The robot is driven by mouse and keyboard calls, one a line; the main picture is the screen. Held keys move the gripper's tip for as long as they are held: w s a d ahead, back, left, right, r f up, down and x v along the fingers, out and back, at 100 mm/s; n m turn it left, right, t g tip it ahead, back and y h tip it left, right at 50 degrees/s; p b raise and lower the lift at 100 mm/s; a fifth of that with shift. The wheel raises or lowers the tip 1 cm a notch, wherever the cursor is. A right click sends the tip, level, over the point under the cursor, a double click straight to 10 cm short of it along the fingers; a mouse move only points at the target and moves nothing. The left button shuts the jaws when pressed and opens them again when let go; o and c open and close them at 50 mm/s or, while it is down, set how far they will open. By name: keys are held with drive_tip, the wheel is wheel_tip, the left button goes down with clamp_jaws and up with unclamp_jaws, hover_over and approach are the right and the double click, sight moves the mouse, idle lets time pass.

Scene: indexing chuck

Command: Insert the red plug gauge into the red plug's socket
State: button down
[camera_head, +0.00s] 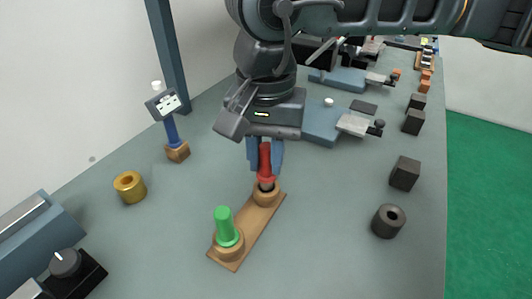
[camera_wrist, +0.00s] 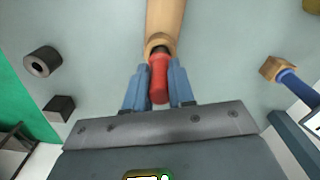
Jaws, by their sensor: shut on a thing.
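The red plug gauge (camera_head: 265,158) is upright between the blue fingers of my gripper (camera_head: 265,152), which is shut on it. It also shows in the wrist view (camera_wrist: 159,80). A short grey part of the plug shows below its red collar, at the mouth of the round wooden socket (camera_head: 267,197). I cannot tell how far its tip is inside. The socket is at the far end of a wooden board (camera_head: 254,220) and shows in the wrist view (camera_wrist: 161,39). The green plug (camera_head: 225,225) stands in the board's near socket.
A brass ring (camera_head: 129,186) lies left of the board, with a small display on a blue post (camera_head: 171,130) behind it. A black hollow cylinder (camera_head: 388,221) and a black block (camera_head: 404,173) are to the right. The surface between them and the board is clear.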

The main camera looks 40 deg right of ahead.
drive_tip(key=shift+f+b, duration=1.3)
drive_tip(key=shift+b, duration=0.45)
idle(1.5)
idle(0.9)
drive_tip(key=c, duration=0.9)
unclamp_jaws()
drive_tip(key=shift+r, duration=3.95)
